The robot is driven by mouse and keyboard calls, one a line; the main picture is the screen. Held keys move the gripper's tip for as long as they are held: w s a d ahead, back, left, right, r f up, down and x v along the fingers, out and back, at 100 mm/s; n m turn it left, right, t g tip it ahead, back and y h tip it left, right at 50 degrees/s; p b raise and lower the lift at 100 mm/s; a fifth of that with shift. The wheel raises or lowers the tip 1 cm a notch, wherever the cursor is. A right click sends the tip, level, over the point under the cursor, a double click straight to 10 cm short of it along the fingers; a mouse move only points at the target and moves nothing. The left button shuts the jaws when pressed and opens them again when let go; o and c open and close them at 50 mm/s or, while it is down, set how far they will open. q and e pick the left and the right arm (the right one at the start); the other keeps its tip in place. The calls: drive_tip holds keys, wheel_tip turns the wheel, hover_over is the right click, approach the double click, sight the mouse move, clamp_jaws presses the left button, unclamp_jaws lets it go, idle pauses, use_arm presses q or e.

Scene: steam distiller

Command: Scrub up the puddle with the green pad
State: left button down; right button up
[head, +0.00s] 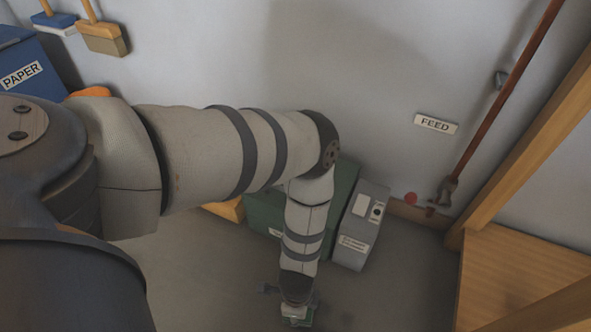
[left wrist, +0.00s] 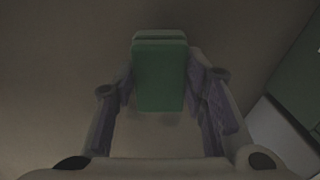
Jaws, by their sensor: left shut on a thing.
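The green pad (left wrist: 159,78) is a block with a paler layer along its far edge. It sits between the two fingers of my left gripper (left wrist: 162,88), which is shut on it. In the head view my left gripper (head: 296,313) points down at the floor near the bottom edge, with a bit of green at its tip. I cannot tell whether the pad touches the floor. I cannot make out the puddle clearly in either view. My right gripper is not in view.
A dark green box (head: 263,213) and a grey box (head: 361,228) stand by the wall behind my left forearm. A red pipe (head: 507,88) and wooden frame (head: 532,130) are at the right. A blue PAPER bin (head: 30,65) is at the left. Floor (head: 400,290) right of the gripper is clear.

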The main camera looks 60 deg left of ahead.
use_arm(q)
drive_tip(key=shift+r+p, duration=1.65)
drive_tip(key=shift+r, duration=0.8)
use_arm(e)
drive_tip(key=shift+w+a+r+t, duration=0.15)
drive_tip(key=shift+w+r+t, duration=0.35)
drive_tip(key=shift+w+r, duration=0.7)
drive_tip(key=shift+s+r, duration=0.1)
